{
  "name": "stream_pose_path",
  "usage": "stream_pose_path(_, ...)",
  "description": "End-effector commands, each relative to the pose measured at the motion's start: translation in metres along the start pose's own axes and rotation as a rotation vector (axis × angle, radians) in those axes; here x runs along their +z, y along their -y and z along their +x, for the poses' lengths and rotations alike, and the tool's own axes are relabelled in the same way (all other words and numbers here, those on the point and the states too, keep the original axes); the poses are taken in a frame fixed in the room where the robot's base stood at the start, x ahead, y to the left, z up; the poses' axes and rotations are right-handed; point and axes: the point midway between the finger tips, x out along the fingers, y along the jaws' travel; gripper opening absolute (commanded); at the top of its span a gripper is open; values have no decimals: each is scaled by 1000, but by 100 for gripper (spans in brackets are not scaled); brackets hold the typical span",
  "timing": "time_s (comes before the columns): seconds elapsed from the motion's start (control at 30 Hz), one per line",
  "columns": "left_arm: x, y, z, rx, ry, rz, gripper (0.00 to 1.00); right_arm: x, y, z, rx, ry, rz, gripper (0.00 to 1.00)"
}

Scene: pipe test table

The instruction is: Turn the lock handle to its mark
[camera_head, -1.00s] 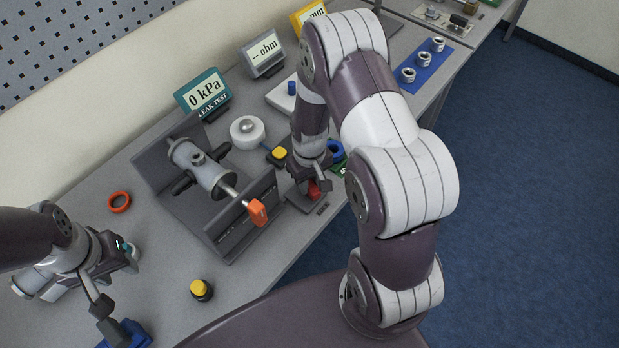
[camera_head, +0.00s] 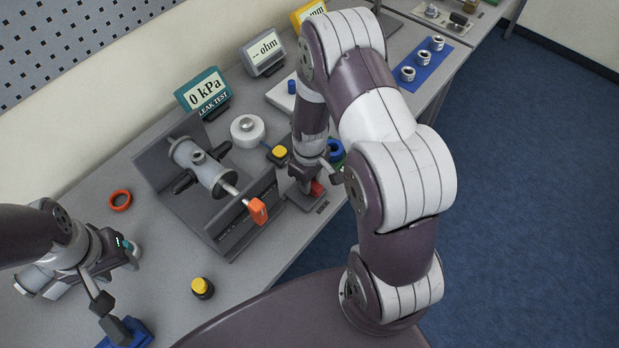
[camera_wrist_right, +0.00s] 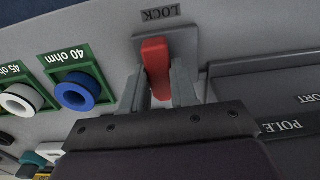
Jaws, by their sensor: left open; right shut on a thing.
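The red lock handle (camera_wrist_right: 156,68) shows in the right wrist view, under the word LOCK on its grey base (camera_wrist_right: 205,45). In the head view the red handle (camera_head: 317,188) is partly hidden by my right gripper (camera_head: 312,182). My right gripper (camera_wrist_right: 160,88) is shut on the red handle, one finger on each side. I cannot make out the mark that goes with the handle. My left gripper (camera_head: 118,333) is open at the lower left, by a blue object on the table, far from the lock.
A grey fixture (camera_head: 215,215) with a metal cylinder and an orange handle (camera_head: 257,211) stands left of the lock. The leak test display (camera_head: 204,92) reads 0 kPa. A blue ring (camera_wrist_right: 75,91) marked 40 ohm lies near the lock. A yellow-topped button (camera_head: 202,287) stands in front.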

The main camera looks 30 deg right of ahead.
Motion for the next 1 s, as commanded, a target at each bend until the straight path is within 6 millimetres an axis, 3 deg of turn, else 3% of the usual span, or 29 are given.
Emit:
stream_pose_path(0.13,0,0,0,0,0,0,43,-3,-2,-2,5,-7,-3,0)
stream_pose_path(0.17,0,0,0,0,0,0,43,-3,-2,-2,5,-8,-3,34)
stream_pose_path(0.2,0,0,0,0,0,0,43,-3,-2,-2,5,-7,-2,47)
stream_pose_path(0.23,0,0,0,0,0,0,43,-2,-2,-2,5,-7,-2,53)
stream_pose_path(0.57,0,0,1,0,0,0,43,-2,-1,-5,3,-4,-1,53)
stream_pose_path(0.67,0,0,3,0,0,0,43,-2,-1,-22,4,-6,-1,53)
stream_pose_path(1.0,1,0,11,0,0,0,43,-2,-1,-108,5,-8,-1,53)
